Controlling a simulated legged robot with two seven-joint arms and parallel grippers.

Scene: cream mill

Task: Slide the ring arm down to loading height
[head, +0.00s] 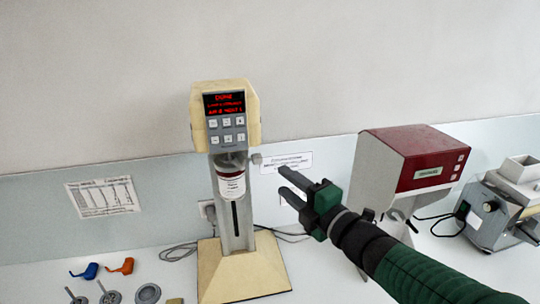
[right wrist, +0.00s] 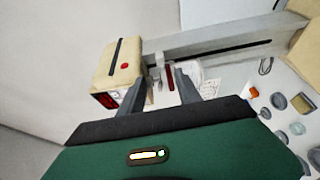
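A cream instrument (head: 226,110) with a red-lit display and grey buttons stands on a grey slotted column (head: 232,222). A white container (head: 231,185) with a dark red band sits high against the column, just under the head. My right gripper (head: 283,182) is open and empty, right of the container and a little below the knob. In the right wrist view its spread fingers (right wrist: 161,76) point toward the instrument and knob.
Blue (head: 85,271) and orange (head: 122,266) small parts and metal discs lie at front left. Cables run behind the cream base (head: 243,270).

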